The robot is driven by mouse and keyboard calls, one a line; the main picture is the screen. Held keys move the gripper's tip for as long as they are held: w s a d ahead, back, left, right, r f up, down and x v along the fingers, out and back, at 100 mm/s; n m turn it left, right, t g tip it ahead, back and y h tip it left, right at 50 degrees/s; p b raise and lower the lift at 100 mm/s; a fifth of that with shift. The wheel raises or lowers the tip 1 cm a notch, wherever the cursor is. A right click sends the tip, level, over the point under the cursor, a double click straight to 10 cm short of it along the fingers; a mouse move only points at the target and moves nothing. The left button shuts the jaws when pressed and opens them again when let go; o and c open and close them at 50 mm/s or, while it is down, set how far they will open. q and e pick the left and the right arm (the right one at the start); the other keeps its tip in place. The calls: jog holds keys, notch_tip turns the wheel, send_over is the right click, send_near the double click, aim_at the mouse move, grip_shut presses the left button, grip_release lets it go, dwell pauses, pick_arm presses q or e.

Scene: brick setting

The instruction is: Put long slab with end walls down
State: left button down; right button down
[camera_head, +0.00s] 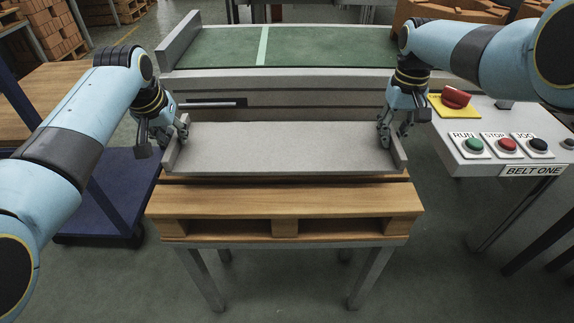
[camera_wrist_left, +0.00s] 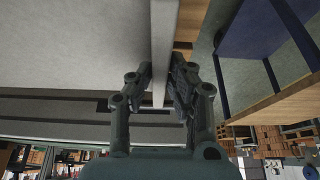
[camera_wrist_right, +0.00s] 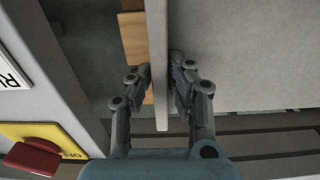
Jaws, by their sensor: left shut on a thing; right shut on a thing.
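The long grey slab with end walls (camera_head: 285,147) lies level over the wooden pallet (camera_head: 285,200) in the head view. I cannot tell whether it touches the pallet or is held just above it. My left gripper (camera_head: 180,135) is shut on the slab's left end wall, which shows between the fingers in the left wrist view (camera_wrist_left: 162,60). My right gripper (camera_head: 390,135) is shut on the right end wall, which shows between the fingers in the right wrist view (camera_wrist_right: 158,60).
The pallet stands on a metal-legged stand (camera_head: 355,278). Behind it is a green conveyor belt (camera_head: 330,48) with a grey frame. A control panel with buttons (camera_head: 507,145) and a red switch (camera_head: 456,97) is close by on the right. A blue cart (camera_head: 110,190) stands at left.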

aim_at(179, 154)
pick_arm(q)
jog(key=shift+w, duration=0.1)
pick_arm(e)
jog(key=shift+w+f, duration=0.1)
dwell(0.3)
